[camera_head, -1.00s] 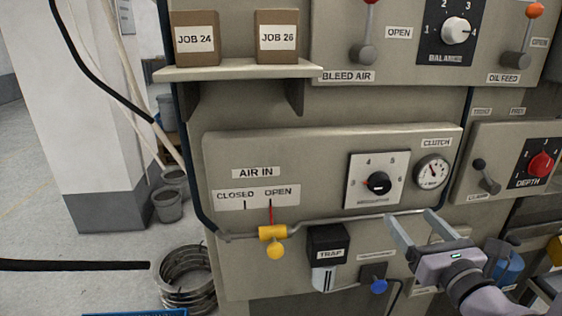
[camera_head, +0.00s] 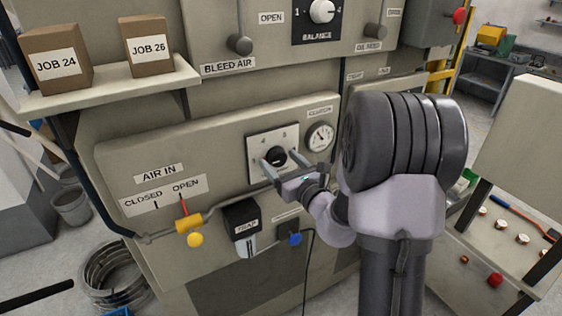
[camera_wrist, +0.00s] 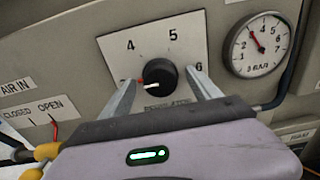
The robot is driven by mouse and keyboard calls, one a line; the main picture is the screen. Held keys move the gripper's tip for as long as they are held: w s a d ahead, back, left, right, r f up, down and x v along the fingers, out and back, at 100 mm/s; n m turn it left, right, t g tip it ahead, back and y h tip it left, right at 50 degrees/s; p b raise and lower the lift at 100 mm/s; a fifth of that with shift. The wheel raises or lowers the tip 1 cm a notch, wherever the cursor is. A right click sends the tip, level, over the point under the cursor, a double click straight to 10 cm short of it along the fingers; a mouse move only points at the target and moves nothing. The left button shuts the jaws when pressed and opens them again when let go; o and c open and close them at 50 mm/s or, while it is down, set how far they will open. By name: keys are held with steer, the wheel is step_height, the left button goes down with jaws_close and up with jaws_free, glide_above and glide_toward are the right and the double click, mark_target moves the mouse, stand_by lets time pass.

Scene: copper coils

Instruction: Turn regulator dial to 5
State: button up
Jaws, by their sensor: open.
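The regulator dial is a black knob (camera_wrist: 160,76) on a white plate (camera_wrist: 192,32) with the numbers 4, 5 and 6 readable in the wrist view. Its white pointer line aims left, and a red mark shows at the knob's left. In the head view the knob (camera_head: 277,156) sits mid-panel. My gripper (camera_head: 277,160) is in front of the plate with its fingers apart, one on each side of the knob; in the wrist view the fingers (camera_wrist: 165,92) flank it without visibly touching. The 3 is hidden or out of sight near the left finger.
A pressure gauge (camera_wrist: 259,44) is right of the plate. Below run a pipe with a yellow valve (camera_head: 188,223), a black trap (camera_head: 241,217) and a blue knob (camera_head: 294,239). A shelf with two boxes (camera_head: 57,62) juts out at upper left.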

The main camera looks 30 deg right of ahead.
steer(key=c, duration=1.4)
steer(key=shift+o, duration=0.2)
steer(key=shift+r+m+p, duration=0.1)
steer(key=shift+m+p, duration=0.2)
steer(key=m+p, duration=0.3)
steer(key=m, duration=0.1)
steer(key=shift+r+m+p, duration=0.15)
steer(key=shift+m+p, duration=0.15)
steer(key=shift+p, duration=0.1)
steer(key=m+p, duration=0.5)
steer(key=m, duration=0.1)
steer(key=shift+m, duration=0.3)
steer(key=m+p, duration=0.6)
steer(key=m, duration=0.1)
steer(key=shift+m+p, duration=1.9)
steer(key=shift+m, duration=0.6)
